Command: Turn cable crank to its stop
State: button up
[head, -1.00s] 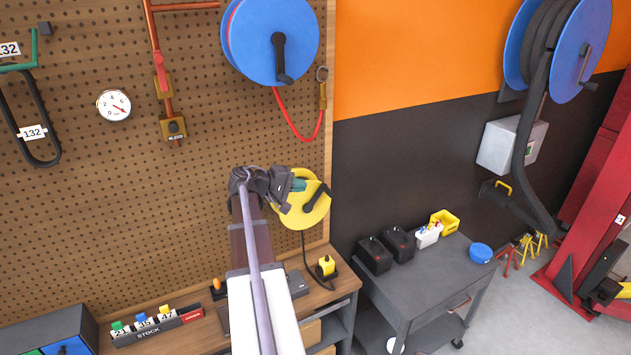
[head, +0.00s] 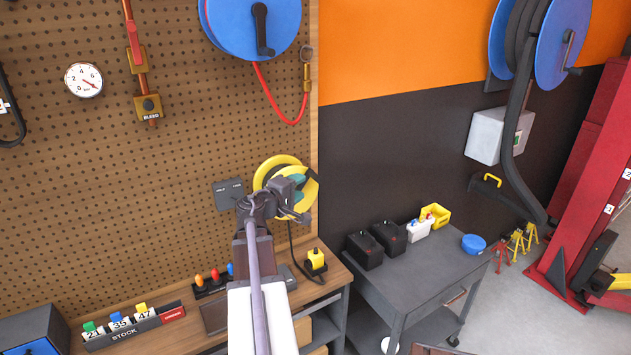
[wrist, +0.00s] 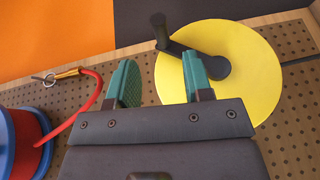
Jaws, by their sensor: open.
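The yellow cable reel (head: 265,170) hangs low at the right end of the pegboard. In the wrist view its yellow disc (wrist: 240,75) fills the right side. The black cable crank (wrist: 186,50) runs from the disc's hub up and left to a handle (wrist: 158,24) near the rim. My gripper (head: 298,192) is in front of the reel and hides part of it. In the wrist view my gripper (wrist: 162,80) is open, with teal-padded fingers apart and nothing between them. The right finger overlaps the disc beside the hub; the handle shows beyond the fingertips.
A blue hose reel (head: 250,22) with a red hose (head: 275,105) hangs above. A small grey panel (head: 229,194) is left of the yellow reel. A yellow plug (head: 316,262) stands on the bench below. A grey cart (head: 415,275) with batteries stands at right.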

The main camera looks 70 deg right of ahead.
aim_at(314, 178)
jog(key=x, duration=0.9)
jog(key=shift+b, duration=0.3)
jog(key=shift+c, duration=0.4)
grip_shut()
